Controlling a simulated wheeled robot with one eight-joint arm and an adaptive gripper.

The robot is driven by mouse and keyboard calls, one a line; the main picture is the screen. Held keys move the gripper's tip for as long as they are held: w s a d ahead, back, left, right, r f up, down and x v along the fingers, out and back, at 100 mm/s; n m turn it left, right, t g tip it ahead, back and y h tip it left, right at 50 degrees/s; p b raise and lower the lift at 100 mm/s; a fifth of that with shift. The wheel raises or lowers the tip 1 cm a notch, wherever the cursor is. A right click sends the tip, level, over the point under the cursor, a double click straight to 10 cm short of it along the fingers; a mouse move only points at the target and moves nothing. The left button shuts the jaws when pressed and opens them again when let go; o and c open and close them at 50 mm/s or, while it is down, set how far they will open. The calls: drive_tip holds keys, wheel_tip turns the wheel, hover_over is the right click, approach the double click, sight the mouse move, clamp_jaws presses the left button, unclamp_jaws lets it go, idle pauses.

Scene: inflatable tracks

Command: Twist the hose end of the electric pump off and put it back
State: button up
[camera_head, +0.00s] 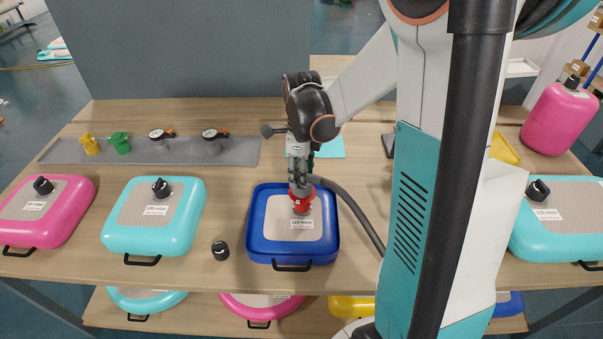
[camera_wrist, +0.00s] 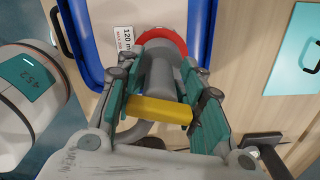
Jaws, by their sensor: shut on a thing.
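The hose end, with a red collar (camera_head: 301,203), stands on top of the blue inflatable track (camera_head: 260,252). My gripper (camera_head: 300,172) is above the track, pointing down, and is shut on the hose end. In the wrist view the grey body of the hose end (camera_wrist: 160,68) and its red collar show between the green finger pads of my gripper (camera_wrist: 163,88). A yellow bar (camera_wrist: 160,110) lies across the grey body. The dark hose (camera_head: 352,207) runs off to the right and passes behind my arm. The pump itself cannot be made out. The seating under the collar is hidden.
A black cap (camera_head: 221,250) lies on the bench (camera_head: 225,275) left of the blue track. Turquoise (camera_head: 118,222) and pink (camera_head: 68,225) tracks stand farther left. A grey mat (camera_head: 70,152) holds yellow and green fittings and two gauges. A turquoise track (camera_head: 560,240) is at the right.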

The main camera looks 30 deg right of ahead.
drive_tip(key=shift+r+p, duration=1.35)
drive_tip(key=shift+r, duration=0.75)
drive_tip(key=shift+c, duration=0.5)
